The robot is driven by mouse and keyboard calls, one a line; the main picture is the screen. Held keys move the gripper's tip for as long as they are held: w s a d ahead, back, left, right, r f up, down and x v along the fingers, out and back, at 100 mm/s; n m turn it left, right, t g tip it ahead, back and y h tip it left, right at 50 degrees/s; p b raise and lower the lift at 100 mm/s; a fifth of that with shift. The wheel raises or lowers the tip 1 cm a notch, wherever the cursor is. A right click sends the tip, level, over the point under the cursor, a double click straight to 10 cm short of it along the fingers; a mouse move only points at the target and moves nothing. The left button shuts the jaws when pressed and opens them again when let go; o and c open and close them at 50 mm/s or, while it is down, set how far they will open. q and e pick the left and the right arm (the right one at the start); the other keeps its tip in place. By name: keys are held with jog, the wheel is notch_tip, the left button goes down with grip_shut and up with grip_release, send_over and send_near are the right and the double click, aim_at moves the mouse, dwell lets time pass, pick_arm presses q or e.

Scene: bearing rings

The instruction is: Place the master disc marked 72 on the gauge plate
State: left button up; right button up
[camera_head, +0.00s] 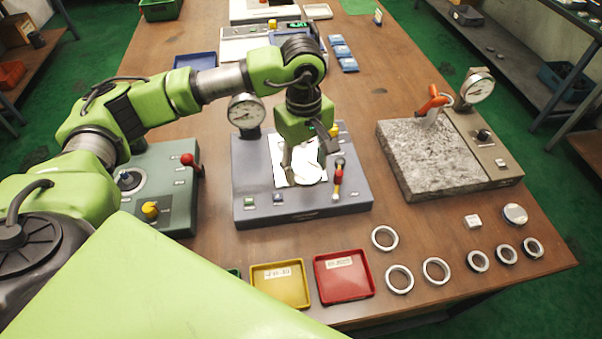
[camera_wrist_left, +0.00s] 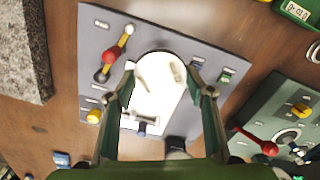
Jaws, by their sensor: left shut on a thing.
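My left gripper (camera_head: 306,164) hangs over the grey gauge station, its fingers pointing down. It is shut on a pale, shiny round disc (camera_wrist_left: 160,68), which shows between the fingertips in the left wrist view. No mark on the disc can be read. The bright white gauge plate (camera_head: 287,176) lies under the gripper, and it also shows in the left wrist view (camera_wrist_left: 155,108). Glare hides whether the disc touches the plate. My right gripper is in neither view.
The gauge station (camera_head: 258,207) carries a red-and-yellow lever (camera_head: 338,180) right of the plate and a dial (camera_head: 244,111) behind. A granite block (camera_head: 425,165) stands right. Yellow (camera_head: 280,286) and red (camera_head: 343,277) trays, several rings and a round grey disc (camera_head: 514,213) lie in front.

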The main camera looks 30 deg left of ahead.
pick_arm(q)
jog(key=w+a+n+p, duration=0.1)
jog(key=w+n, duration=0.1)
jog(key=n, duration=0.1)
jog(key=w+a+f+n+p, duration=0.1)
jog(key=w+a+n, duration=0.1)
jog(key=w+a+n+p, duration=0.1)
jog(key=w+a+n, duration=0.1)
jog(key=n, duration=0.1)
jog(key=shift+a+f+n, duration=0.1)
jog(key=shift+f+n, duration=0.05)
jog(key=shift+n, duration=0.15)
jog(key=shift+w+a+f+n, duration=0.1)
jog(key=shift+a+f+n, duration=0.1)
jog(key=shift+n, duration=0.1)
jog(key=shift+a+f, duration=0.1)
jog(key=shift+f, duration=0.35)
notch_tip(320, 180, down, 3)
jog(key=shift+r+b, duration=0.15)
jog(key=shift+b, duration=0.65)
jog(key=shift+w+f, duration=0.1)
jog(key=shift+f, duration=0.15)
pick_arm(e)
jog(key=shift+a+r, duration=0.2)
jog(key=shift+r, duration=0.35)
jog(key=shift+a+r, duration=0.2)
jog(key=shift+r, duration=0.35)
